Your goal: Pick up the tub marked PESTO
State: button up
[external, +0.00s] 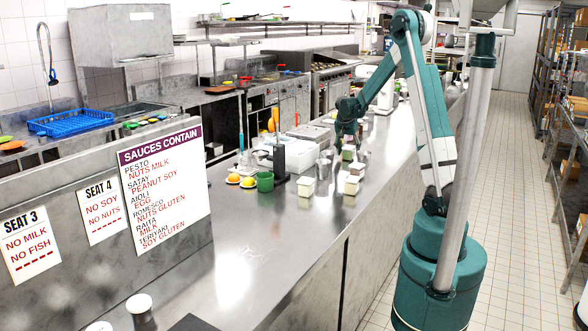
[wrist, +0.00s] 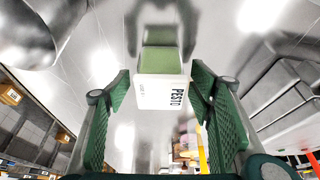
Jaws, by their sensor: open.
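The tub marked PESTO (wrist: 163,90) is white with black lettering and green contents. In the wrist view it sits upper centre, in line with the gap between my fingers. My gripper (wrist: 160,92) is open, with a green ridged finger on each side of the tub and a gap showing on both sides. In the external view my gripper (external: 347,136) points down over the counter, just above a small green-topped tub (external: 348,153) that appears to be the same one; its lettering cannot be read there. Nothing is held.
Other small pale tubs (external: 305,187) stand nearer on the steel counter (external: 260,240), with metal cups (external: 324,167) close by. A sign (external: 165,190) lists sauces. The front counter is largely clear.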

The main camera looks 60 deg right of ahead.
aim_at(349, 146)
jog(key=c, duration=1.1)
jog(key=shift+r, duration=0.15)
notch_tip(349, 146, up, 10)
jog(key=shift+f+p, duration=0.1)
jog(key=shift+p, duration=0.6)
